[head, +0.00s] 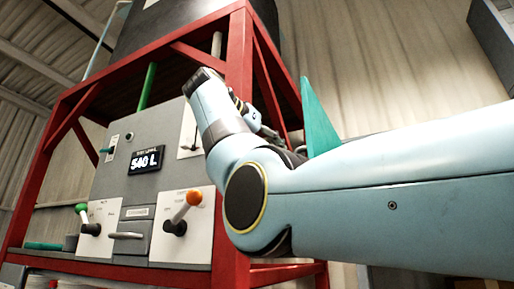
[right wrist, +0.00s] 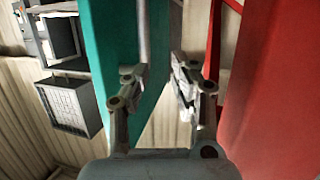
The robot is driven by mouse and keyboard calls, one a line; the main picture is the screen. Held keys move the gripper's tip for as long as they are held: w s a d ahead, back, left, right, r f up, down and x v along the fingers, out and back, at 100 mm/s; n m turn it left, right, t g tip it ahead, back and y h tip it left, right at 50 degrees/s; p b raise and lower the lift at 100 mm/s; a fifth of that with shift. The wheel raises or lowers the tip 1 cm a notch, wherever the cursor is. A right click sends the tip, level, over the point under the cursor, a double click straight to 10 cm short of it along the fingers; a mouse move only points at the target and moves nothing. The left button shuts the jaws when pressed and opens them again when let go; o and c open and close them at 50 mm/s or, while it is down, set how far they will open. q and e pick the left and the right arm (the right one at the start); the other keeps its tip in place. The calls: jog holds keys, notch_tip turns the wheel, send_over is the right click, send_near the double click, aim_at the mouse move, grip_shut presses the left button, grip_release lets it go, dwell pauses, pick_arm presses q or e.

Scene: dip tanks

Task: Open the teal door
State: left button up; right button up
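The teal door (right wrist: 108,40) fills the upper left-middle of the right wrist view. In the head view only a narrow teal wedge (head: 318,125) shows behind my right arm. A grey vertical bar (right wrist: 143,30), perhaps its handle, runs along the teal face. My right gripper (right wrist: 160,72) is open, its fingers spread. The left finger overlaps the teal face by the bar's lower end; the other is toward the red side. I cannot tell whether either touches. In the head view this gripper (head: 262,122) is partly hidden by its own wrist. My left gripper is out of view.
A red frame (head: 240,70) stands beside my right arm; a red surface (right wrist: 275,90) fills the wrist view's right. The frame holds a grey panel (head: 150,185) with a display reading 540 L, a green-knobbed lever (head: 82,208) and an orange-knobbed lever (head: 193,198).

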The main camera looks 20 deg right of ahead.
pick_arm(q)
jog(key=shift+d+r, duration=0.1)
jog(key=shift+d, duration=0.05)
pick_arm(e)
jog(key=shift+w+a, duration=0.2)
jog(key=shift+a, duration=0.9)
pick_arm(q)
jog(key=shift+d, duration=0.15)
pick_arm(e)
jog(key=shift+a+f, duration=0.1)
jog(key=shift+a, duration=0.1)
